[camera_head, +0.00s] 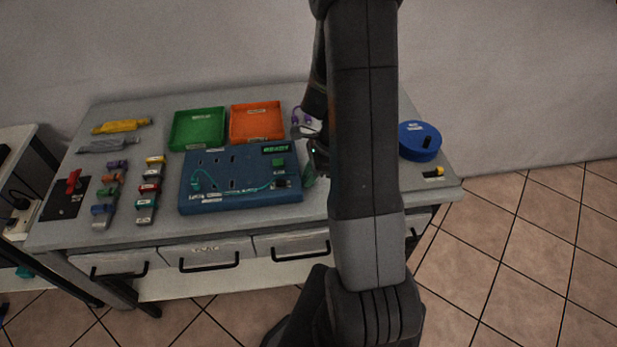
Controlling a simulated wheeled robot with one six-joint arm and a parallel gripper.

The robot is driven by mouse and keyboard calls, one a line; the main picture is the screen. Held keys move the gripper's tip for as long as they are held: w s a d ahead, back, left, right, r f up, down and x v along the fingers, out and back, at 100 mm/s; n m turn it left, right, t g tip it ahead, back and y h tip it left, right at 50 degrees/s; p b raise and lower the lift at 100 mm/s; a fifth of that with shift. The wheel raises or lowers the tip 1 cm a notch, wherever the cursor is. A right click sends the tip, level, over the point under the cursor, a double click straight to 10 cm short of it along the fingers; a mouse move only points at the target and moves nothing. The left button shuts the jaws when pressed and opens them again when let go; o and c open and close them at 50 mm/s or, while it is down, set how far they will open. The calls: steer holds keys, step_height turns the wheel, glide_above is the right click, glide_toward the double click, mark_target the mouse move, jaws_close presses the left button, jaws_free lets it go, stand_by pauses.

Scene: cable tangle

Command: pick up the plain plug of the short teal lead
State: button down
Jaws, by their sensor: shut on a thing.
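A teal lead (240,189) lies across the blue panel box (240,206). Its left end is at a socket on the panel's left side, and its right part runs to near a dark block at the panel's right edge. My gripper (311,162) is just right of the panel, partly hidden behind my arm. It is shut on a small teal piece (309,178) beside the panel, which looks like a plug of a teal lead. Its shape and any marking are too small to make out, and the rest of its lead is hidden.
Green (197,130) and orange (257,123) trays stand behind the panel. A blue reel (420,141) stands at right. Several coloured connectors (149,188) and a red-handled switch (73,182) are at left. The front strip of table is clear.

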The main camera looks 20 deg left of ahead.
step_height(320, 180, up, 10)
stand_by(0.5)
steer(key=c, duration=2.1)
jaws_free()
steer(key=shift+f, duration=0.1)
jaws_close()
steer(key=shift+r+p, duration=3.8)
steer(key=shift+r, duration=0.25)
steer(key=f+b, duration=0.2)
steer(key=f, duration=0.4)
steer(key=f+b, duration=0.3)
steer(key=f, duration=0.3)
steer(key=d+f+b, duration=0.1)
steer(key=f+b, duration=0.2)
steer(key=f, duration=0.3)
steer(key=shift+w, duration=0.3)
